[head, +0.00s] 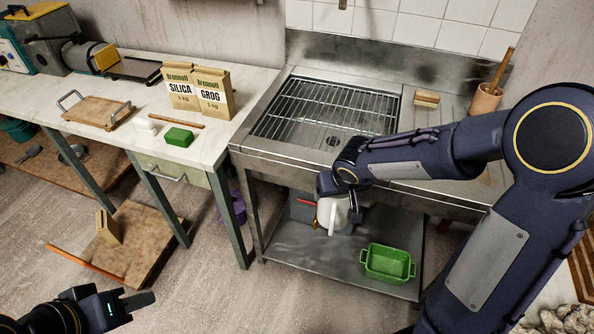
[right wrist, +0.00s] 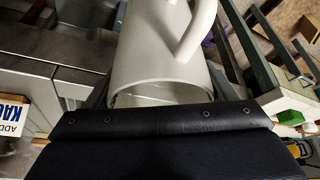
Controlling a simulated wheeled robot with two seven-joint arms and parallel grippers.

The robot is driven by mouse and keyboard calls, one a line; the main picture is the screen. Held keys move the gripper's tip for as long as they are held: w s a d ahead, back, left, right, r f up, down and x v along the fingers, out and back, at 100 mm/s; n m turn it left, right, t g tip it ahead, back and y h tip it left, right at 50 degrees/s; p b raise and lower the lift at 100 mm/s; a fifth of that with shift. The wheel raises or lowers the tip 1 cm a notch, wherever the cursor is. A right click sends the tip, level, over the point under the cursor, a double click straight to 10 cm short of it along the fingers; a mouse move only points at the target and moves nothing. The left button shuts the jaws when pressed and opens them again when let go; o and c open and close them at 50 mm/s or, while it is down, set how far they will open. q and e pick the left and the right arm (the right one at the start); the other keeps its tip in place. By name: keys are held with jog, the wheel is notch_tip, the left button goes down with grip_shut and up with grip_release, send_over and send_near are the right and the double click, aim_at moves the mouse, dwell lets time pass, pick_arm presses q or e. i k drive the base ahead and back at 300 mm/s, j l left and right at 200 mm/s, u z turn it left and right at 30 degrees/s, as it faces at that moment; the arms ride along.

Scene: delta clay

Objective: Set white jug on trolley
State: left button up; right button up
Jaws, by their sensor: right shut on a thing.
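The white jug (head: 330,216) hangs in front of the sink bench, over the area of its lower shelf in the head view. My right gripper (head: 338,188) is shut on it. In the right wrist view the jug (right wrist: 150,50) fills the space between the fingers, with its curved handle at the upper right. A low brown wooden platform (head: 150,245), which may be the trolley, is on the floor at the left with a small tan block on it. My left gripper (head: 130,302) is at the bottom left, apart from everything; its jaw gap is unclear.
A green tub (head: 388,263) stands on the sink bench's lower shelf (head: 300,250). The sink (head: 325,110) has a wire rack. The worktable (head: 120,115) at left holds Silica and Grog bags (head: 198,90) and a green block (head: 179,137).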

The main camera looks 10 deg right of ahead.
aim_at(142, 248)
jog(key=i+j+u, duration=0.1)
jog(key=i+j, duration=0.15)
jog(key=j, duration=0.4)
jog(key=i+j+u, duration=0.1)
jog(key=i+j, duration=0.15)
jog(key=j, duration=0.35)
jog(key=i+j+u, duration=0.15)
jog(key=i+j, duration=0.15)
jog(key=j, duration=0.3)
jog(key=i+j+u, duration=0.1)
jog(key=i+j, duration=0.25)
jog(key=j, duration=0.25)
jog(key=i+j+u, duration=0.1)
jog(key=i+j, duration=0.25)
jog(key=j, duration=0.2)
jog(key=i+j+u, duration=0.1)
jog(key=i+j, duration=0.25)
jog(key=j, duration=0.15)
